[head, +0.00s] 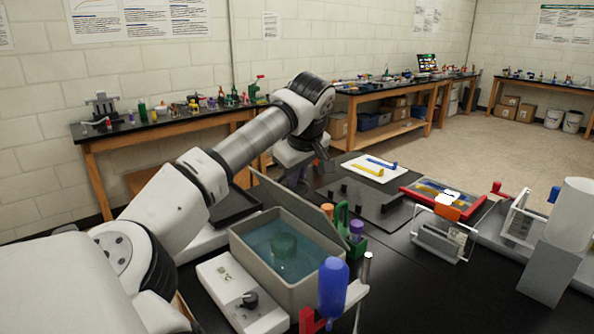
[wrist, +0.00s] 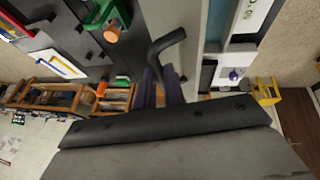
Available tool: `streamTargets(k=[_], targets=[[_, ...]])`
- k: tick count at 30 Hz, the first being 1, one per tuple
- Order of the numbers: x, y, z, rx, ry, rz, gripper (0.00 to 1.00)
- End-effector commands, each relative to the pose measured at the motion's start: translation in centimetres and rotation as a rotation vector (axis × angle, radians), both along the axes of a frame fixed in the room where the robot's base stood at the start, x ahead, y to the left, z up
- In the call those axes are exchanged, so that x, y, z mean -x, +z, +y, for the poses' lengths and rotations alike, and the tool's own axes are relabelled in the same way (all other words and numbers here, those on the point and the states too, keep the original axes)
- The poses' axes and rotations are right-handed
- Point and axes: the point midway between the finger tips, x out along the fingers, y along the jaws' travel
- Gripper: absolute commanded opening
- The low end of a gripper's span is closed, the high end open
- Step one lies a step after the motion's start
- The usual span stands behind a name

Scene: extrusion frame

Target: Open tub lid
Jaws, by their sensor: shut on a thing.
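The tub (head: 262,268) is a grey box with blue-green water and a green round object (head: 284,247) inside. Its grey lid (head: 296,209) is tilted up along the tub's far right side, so the tub's top is open. In the wrist view the lid (wrist: 187,25) shows as a grey panel with a dark curved handle (wrist: 166,43). My gripper (wrist: 162,75) is shut on this handle. In the head view the gripper is by the lid's far end, with its fingertips largely hidden.
A white box with a dark knob (head: 248,299) stands left of the tub. A green rack (head: 350,238), a blue-handled tool (head: 332,285) and a red part (head: 315,321) stand close to its right. A dark plate (head: 362,207) lies behind the lid.

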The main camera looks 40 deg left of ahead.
Motion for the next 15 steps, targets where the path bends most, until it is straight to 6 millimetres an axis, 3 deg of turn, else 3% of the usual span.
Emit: streamTargets(k=[6,15], targets=[[-1.9,0.3,-0.5,0.001,-0.006,0.159,0.00],[-3.4,0.1,-0.6,-0.006,-0.006,0.265,0.00]])
